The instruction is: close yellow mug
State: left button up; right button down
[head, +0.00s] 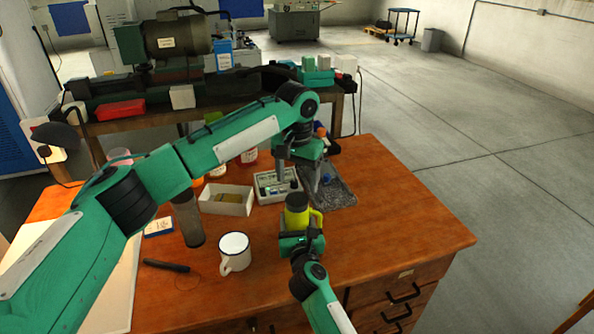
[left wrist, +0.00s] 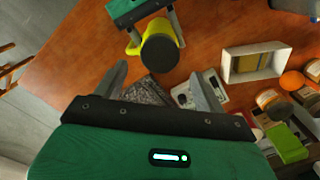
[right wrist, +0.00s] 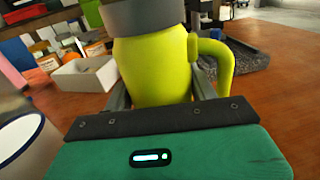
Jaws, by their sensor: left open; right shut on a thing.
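The yellow mug (head: 298,219) is near the middle of the table, its handle to the right in the head view. A dark grey round lid (head: 295,200) sits on its top; the lid also shows in the left wrist view (left wrist: 160,54) and the right wrist view (right wrist: 145,15). My right gripper (head: 303,238) is shut on the mug's yellow body (right wrist: 152,70), a finger on each side. I cannot tell whether the mug's base touches the table. My left gripper (head: 294,178) is open and empty, pointing down above and behind the lid, apart from it.
A white enamel mug (head: 234,254) stands to the left. Behind are a white box (head: 226,208), a small tray of parts (head: 266,188) and a grey speckled mat (head: 338,192). A black pen-like tool (head: 166,266) lies front left. The table's right side (head: 420,225) is clear.

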aim_at(297, 199)
pick_arm(q)
jog(key=shift+f, duration=3.05)
jog(key=c, duration=1)
jog(key=o, duration=1.2)
notch_tip(297, 199, up, 12)
